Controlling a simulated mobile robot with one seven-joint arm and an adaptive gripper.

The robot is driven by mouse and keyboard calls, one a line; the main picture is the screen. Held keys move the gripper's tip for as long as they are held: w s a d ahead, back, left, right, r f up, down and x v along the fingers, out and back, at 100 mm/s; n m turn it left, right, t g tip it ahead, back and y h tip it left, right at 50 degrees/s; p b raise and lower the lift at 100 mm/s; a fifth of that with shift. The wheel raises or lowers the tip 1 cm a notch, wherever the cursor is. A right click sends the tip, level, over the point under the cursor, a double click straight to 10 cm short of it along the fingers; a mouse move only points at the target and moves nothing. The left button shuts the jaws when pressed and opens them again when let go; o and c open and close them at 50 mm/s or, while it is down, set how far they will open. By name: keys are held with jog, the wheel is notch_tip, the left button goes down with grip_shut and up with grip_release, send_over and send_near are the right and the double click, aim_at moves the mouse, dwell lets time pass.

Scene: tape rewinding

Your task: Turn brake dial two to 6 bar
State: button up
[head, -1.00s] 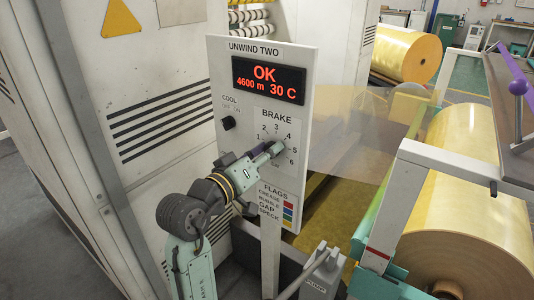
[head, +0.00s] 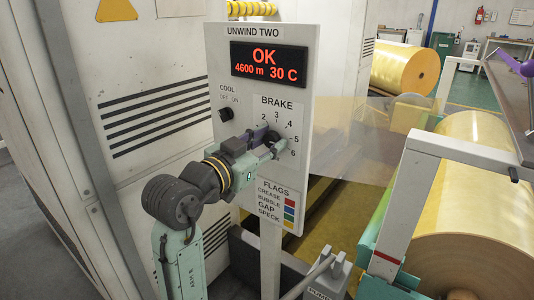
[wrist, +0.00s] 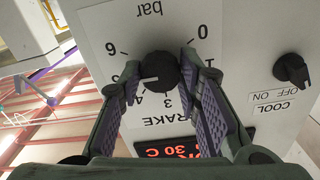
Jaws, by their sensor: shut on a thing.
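The panel headed UNWIND TWO (head: 262,110) carries the brake dial's scale, marked in bar. In the wrist view the panel is upside down, and the black brake dial knob (wrist: 159,70) sits between my two fingers. Its white pointer mark faces between 4 and 5, and the 6 mark (wrist: 110,48) shows beyond the left finger. My gripper (head: 271,139) is at the dial in the head view, its purple-padded fingers on either side of the knob; it also shows in the wrist view (wrist: 160,75). It hides most of the knob in the head view.
The COOL switch (head: 226,115) is left of the dial on the same panel. The display (head: 268,63) reads OK, 4600 m, 30 C. A flags label (head: 277,203) is below the dial. A large yellow film roll (head: 470,200) and its frame stand to the right.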

jog(key=m+b, duration=0.3)
jog(key=m, duration=0.1)
jog(key=shift+f, duration=0.15)
jog(key=shift+m+b, duration=0.6)
jog(key=shift+m, duration=0.3)
jog(key=o, duration=1.1)
jog(key=shift+o, duration=0.2)
jog(key=v, duration=1.2)
jog(key=shift+r, duration=0.2)
